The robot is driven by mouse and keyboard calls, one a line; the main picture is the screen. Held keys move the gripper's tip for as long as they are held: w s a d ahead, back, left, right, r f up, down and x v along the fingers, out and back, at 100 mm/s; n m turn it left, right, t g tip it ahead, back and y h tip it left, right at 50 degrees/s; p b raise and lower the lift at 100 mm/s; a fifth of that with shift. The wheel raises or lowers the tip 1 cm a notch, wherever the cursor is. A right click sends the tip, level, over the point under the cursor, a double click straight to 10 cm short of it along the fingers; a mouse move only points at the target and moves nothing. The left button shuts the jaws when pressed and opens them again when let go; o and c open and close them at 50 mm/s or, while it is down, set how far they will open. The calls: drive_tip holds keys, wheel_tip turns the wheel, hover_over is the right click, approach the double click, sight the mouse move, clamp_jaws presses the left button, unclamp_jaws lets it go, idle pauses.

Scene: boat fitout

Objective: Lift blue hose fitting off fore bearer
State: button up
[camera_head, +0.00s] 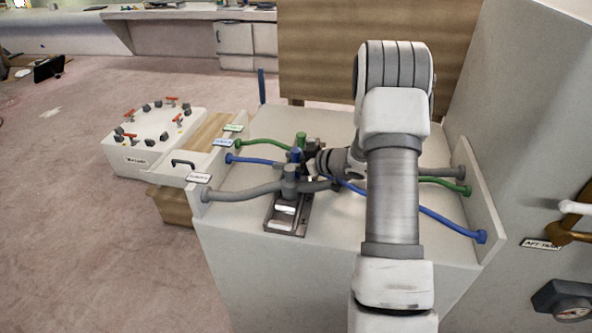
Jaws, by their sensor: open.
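A blue fitting (296,156) stands upright among the fittings near the middle of the white box top. A blue hose (258,161) runs to it from the left panel. Another blue hose (430,215) runs from the middle to the right panel. My gripper (312,168) is just right of the blue fitting, low over the box top and close to it. My wrist and arm hide part of the area behind it. The fingers are small here, and I cannot tell whether they touch the fitting. Which part is the fore bearer is unclear.
A green fitting (301,140) stands behind and a grey fitting (289,176) in front, each with hoses nearby. A metal bracket (288,215) sits at the front. Upright panels (482,210) bound the box sides. A white unit with red handles (150,135) is at left.

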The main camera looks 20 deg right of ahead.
drive_tip(key=shift+c, duration=0.2)
clamp_jaws()
drive_tip(key=shift+r, duration=0.1)
